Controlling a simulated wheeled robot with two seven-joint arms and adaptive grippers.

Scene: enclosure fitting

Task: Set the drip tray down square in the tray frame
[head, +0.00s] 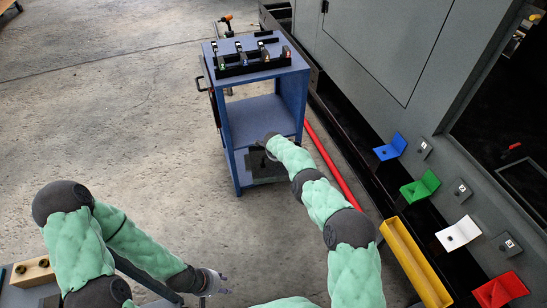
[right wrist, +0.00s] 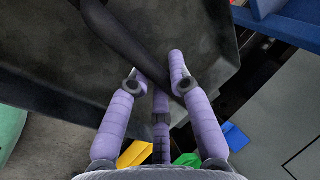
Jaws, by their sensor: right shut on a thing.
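The drip tray appears as a dark grey, flat-bottomed piece (right wrist: 80,70) filling the upper left of the right wrist view. A dark bar crosses it. My right gripper (right wrist: 156,78) has its purple fingers closed around this bar. In the head view, the right gripper (head: 266,141) is over the front of the blue cart, and part of the dark tray (head: 266,167) shows below it. My left gripper (head: 218,283) is low in the head view, apart from the tray; its fingers are too small to judge. I cannot pick out the tray frame with certainty.
The blue cart (head: 252,115) has a black rack (head: 252,66) on top. The grey enclosure (head: 385,60) runs along the right, with blue, green, white and red brackets. A yellow trough (head: 413,262) and red bar (head: 330,162) lie beside it. Left floor is clear.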

